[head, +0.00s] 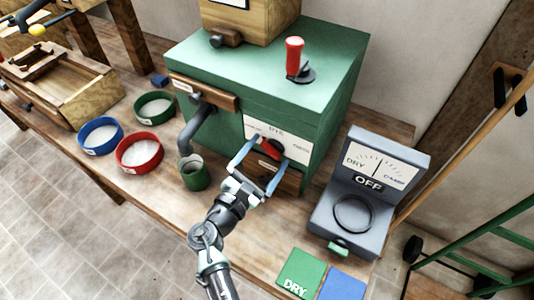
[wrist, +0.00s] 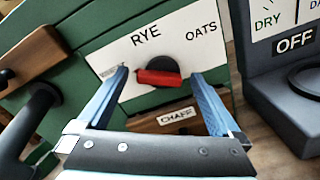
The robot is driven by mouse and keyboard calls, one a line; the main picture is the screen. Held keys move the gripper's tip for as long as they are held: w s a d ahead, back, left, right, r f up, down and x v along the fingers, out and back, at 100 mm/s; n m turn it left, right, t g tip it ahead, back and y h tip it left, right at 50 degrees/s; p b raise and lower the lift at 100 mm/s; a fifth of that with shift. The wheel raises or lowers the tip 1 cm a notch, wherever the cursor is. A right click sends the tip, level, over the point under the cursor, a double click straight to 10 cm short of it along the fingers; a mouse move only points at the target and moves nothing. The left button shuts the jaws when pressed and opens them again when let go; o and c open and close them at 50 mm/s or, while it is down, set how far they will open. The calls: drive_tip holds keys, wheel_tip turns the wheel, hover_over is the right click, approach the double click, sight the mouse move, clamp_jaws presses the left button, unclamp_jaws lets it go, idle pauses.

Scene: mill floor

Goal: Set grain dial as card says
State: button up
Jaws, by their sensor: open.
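The grain dial is a red bar knob on a black hub (head: 270,148), set in a white panel (head: 294,148) on the front of a green mill. In the wrist view the red knob (wrist: 160,78) lies nearly level under RYE, with OATS to its upper right. A third label at left is too blurred to read. My gripper (head: 258,166) is open in front of the panel, its blue fingers either side of the knob, also in the wrist view (wrist: 158,84). Contact cannot be told. A green card reading DRY (head: 298,273) and a blue card (head: 342,286) lie on the bench.
A grey meter (head: 345,210) showing OFF stands right of the mill. A wooden CHAFF drawer (wrist: 168,122) is below the dial. A dark spout (head: 193,130) and green cup (head: 194,174) are left. Blue, red and green bowls (head: 139,151) sit farther left.

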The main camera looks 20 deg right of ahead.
drive_tip(key=v, duration=1.2)
drive_tip(key=shift+s+a+b, duration=0.25)
drive_tip(key=shift+b, duration=0.15)
drive_tip(key=w+r+m+t+y+p, duration=0.1)
drive_tip(key=w+r+m+y, duration=0.1)
drive_tip(key=w+r+m, duration=0.45)
drive_tip(key=w+r+m+t+y, duration=0.1)
drive_tip(key=w+r+m+y, duration=0.2)
drive_tip(key=r, duration=0.6)
drive_tip(key=a+r+m+t+y, duration=0.3)
drive_tip(key=r+m+t, duration=0.3)
drive_tip(key=r, duration=1.3)
drive_tip(key=s+a+r+m+t+y, duration=0.1)
drive_tip(key=s+r+t+y, duration=0.1)
drive_tip(key=s+r, duration=0.2)
drive_tip(key=s+a+r+m+t+y, duration=0.1)
drive_tip(key=s+r, duration=0.4)
drive_tip(key=r, duration=0.6)
drive_tip(key=s+a+r+m+t+y+p, duration=0.1)
drive_tip(key=s+r+m+t+y, duration=0.1)
drive_tip(key=s+r+t, duration=0.3)
wheel_tip(320, 180, up, 3)
drive_tip(key=shift+s+r+y, duration=0.1)
drive_tip(key=shift+s+y, duration=0.15)
drive_tip(key=shift+y, duration=0.35)
